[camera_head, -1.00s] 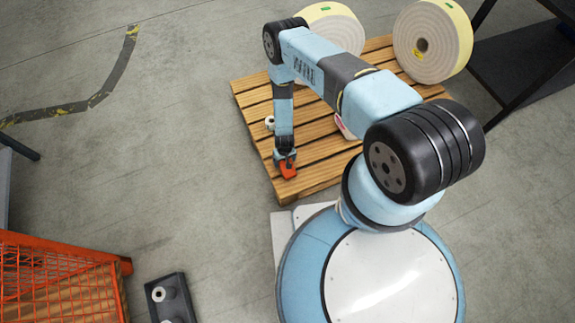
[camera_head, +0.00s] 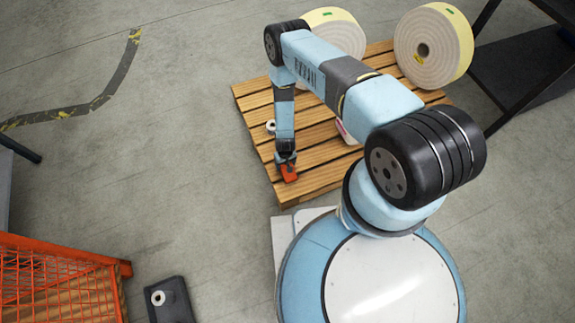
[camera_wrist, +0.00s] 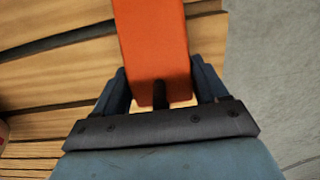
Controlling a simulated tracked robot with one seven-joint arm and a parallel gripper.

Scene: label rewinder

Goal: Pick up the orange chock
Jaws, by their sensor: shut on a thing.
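The orange chock (camera_head: 289,173) is at the near left corner of the wooden pallet (camera_head: 330,178) in the head view. In the wrist view the orange chock (camera_wrist: 152,45) stretches from between the jaws up past the top edge. My gripper (camera_head: 286,162) points down over the chock. In the wrist view my gripper (camera_wrist: 160,92) has one dark finger on each side of the chock and is shut on it. I cannot tell whether the chock touches the slats or hangs just above them.
Two large label rolls (camera_head: 433,45) stand at the back of the pallet. A small white roll (camera_head: 270,126) lies at its left side. An orange mesh crate (camera_head: 60,280) and a dark tray (camera_head: 177,300) are at lower left. Open grey floor lies left of the pallet.

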